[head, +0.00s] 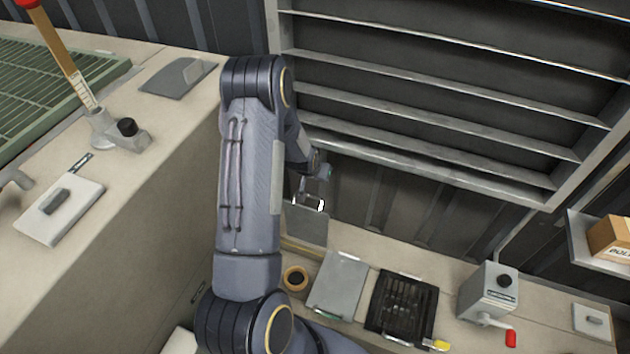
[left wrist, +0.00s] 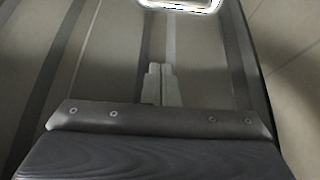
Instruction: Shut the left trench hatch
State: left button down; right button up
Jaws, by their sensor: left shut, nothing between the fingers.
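A grey hatch panel (head: 306,226) stands behind the counter, partly hidden by my left arm. It appears raised, with a bright white handle (head: 321,205) at its top. A flat grey plate (head: 338,287) lies on the counter in front and to its right; I cannot tell which is the left trench hatch. My left gripper (head: 318,172) is just above the bright handle, apart from it. In the left wrist view its fingers (left wrist: 160,84) are together and empty, with a bright-edged handle (left wrist: 180,4) at the top edge. My right gripper is not in view.
A black grate (head: 392,306) lies right of the plate. Further right is a grey box (head: 488,292) with a red-tipped lever. A round tan-rimmed item (head: 295,278) sits left of the plate. Metal shelving (head: 430,105) hangs above. A large bench (head: 120,240) fills the left.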

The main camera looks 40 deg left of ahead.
pick_arm(q)
notch_tip(320, 180, down, 7)
jog(key=b, duration=0.1)
jog(key=shift+s+b, duration=0.15)
jog(key=shift+b, duration=0.2)
jog(key=shift+d+f, duration=0.1)
